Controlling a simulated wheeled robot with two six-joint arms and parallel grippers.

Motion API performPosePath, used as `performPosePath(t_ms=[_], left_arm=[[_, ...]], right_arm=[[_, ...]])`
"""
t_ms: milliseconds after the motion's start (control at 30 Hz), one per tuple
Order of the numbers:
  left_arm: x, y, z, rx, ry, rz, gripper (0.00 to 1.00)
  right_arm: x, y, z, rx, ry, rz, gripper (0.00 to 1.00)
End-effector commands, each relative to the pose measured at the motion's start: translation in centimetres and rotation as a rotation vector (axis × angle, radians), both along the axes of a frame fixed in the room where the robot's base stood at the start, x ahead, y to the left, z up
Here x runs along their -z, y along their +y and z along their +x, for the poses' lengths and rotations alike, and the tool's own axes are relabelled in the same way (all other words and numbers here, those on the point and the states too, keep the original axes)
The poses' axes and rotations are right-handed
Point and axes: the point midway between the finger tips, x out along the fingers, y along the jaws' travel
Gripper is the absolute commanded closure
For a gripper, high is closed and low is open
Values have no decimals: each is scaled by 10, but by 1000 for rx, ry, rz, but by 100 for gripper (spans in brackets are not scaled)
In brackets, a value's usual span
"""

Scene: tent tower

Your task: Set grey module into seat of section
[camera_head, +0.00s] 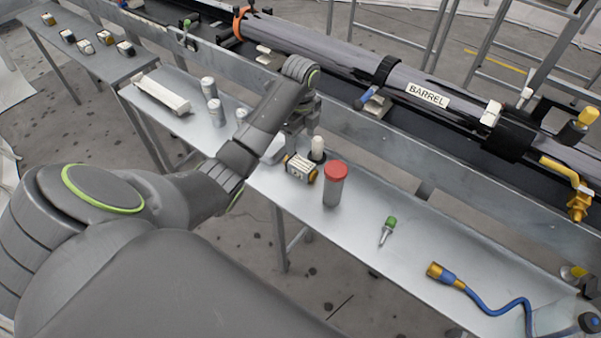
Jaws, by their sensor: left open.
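The long dark-grey section labelled BARREL (345,58) lies behind the shelf. Which part of it is the seat, I cannot tell. My left arm reaches over the shelf from the left. My left gripper (290,142) is open, pointing down just behind and above the module. The wrist partly hides the fingers, and I cannot tell whether they touch it. My right gripper is not in view.
A red-capped jar (335,184) and a white-topped cylinder (317,149) stand close to the module. A green-handled tool (388,230) and a blue cable (485,303) lie to the right. Pale canisters (214,112) stand left. Several small modules lie on the far-left table (75,68).

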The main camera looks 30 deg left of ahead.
Motion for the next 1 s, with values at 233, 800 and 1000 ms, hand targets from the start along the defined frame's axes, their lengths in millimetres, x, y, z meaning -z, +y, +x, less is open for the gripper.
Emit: performPosePath(t_ms=[233,800,1000], left_arm=[[45,0,-1,-1,4,-1,33],[103,-3,-7,0,1,0,33],[106,-3,-6,1,0,1,33]], right_arm=[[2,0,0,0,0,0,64],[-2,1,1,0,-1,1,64],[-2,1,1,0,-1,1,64]])
